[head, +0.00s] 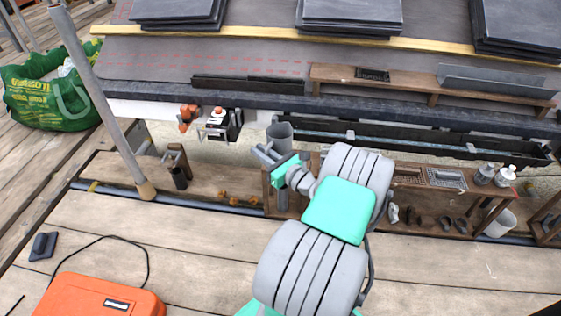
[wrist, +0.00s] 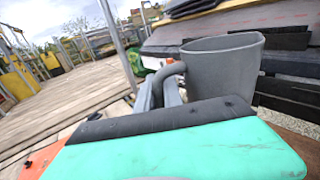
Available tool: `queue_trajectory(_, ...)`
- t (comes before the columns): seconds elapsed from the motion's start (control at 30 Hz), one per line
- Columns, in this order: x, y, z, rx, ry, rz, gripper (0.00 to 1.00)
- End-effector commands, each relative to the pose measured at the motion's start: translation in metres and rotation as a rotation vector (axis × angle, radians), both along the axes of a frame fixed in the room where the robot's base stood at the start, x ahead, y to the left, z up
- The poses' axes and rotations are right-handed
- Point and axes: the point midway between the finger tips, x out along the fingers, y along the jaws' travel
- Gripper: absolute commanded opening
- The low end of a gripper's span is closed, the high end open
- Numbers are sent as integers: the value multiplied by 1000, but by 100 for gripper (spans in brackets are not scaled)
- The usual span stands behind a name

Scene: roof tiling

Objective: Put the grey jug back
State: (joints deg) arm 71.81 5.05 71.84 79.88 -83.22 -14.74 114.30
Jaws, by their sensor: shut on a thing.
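The grey jug (head: 280,131) is upright in front of the roof edge, near the left end of a low wooden rack (head: 433,222). My gripper (head: 267,155) is shut on the jug's handle. In the wrist view the jug (wrist: 228,72) fills the upper right, with its open rim on top and its handle pointing left into my gripper's fingers (wrist: 160,92). The inside of the jug and its base are hidden. I cannot tell how far it is above the boards or the rack.
Bottles (head: 484,174) and small tools stand on the rack at the right; a white pot (head: 500,223) is at its right end. A black-and-orange tool (head: 222,124) hangs left of the jug. A grey pole (head: 103,100) rises at left. An orange case (head: 100,296) lies in front.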

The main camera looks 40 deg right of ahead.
Motion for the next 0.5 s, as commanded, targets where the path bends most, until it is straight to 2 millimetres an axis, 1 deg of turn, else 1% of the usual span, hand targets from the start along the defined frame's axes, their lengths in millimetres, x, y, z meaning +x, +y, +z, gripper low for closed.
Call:
queue_trajectory(0.03, -3, -5, -5, 1, -3, -7, 0)
queue_trajectory(0.13, -1, -9, -7, -1, -4, -8, 0)
queue_trajectory(0.5, 30, -36, -24, 1, -3, -8, 0)
